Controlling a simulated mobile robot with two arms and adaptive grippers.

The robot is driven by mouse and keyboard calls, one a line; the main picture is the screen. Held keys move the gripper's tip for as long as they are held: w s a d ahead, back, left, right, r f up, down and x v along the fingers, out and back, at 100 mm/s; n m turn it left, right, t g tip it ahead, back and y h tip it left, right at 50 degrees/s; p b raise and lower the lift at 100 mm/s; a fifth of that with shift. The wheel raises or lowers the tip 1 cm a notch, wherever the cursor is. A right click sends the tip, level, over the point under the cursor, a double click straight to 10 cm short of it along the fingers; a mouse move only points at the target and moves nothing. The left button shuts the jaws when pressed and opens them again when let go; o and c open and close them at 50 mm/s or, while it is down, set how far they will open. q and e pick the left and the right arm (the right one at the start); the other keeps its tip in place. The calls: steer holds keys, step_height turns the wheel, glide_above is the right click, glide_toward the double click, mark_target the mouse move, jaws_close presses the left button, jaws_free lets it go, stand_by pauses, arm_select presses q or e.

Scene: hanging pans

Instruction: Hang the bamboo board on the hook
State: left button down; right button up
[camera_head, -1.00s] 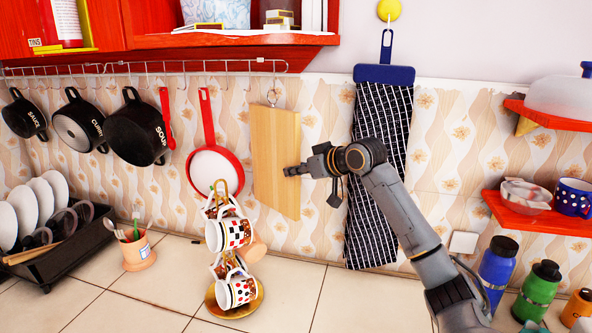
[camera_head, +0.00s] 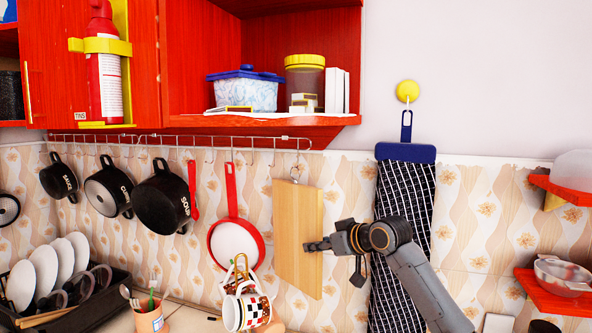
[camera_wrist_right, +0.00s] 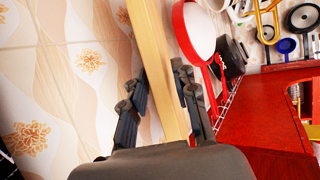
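The bamboo board (camera_head: 297,225) is upright below the right end of the hook rail in the head view. The metal ring (camera_head: 295,172) at its top is at the lower end of a hook (camera_head: 297,158); I cannot tell whether it is on the hook. My right gripper (camera_head: 314,245) is at the board's right edge, about mid-height. My left gripper is not in view.
A red-rimmed pan (camera_head: 236,242) hangs left of the board, with black pots (camera_head: 162,200) further left. A dark checked towel (camera_head: 405,220) hangs to the right, behind my right arm. A red cabinet (camera_head: 250,120) is above the rail.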

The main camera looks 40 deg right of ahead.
steer(key=shift+o, duration=0.5)
steer(key=shift+a, duration=0.1)
steer(key=v, duration=1.2)
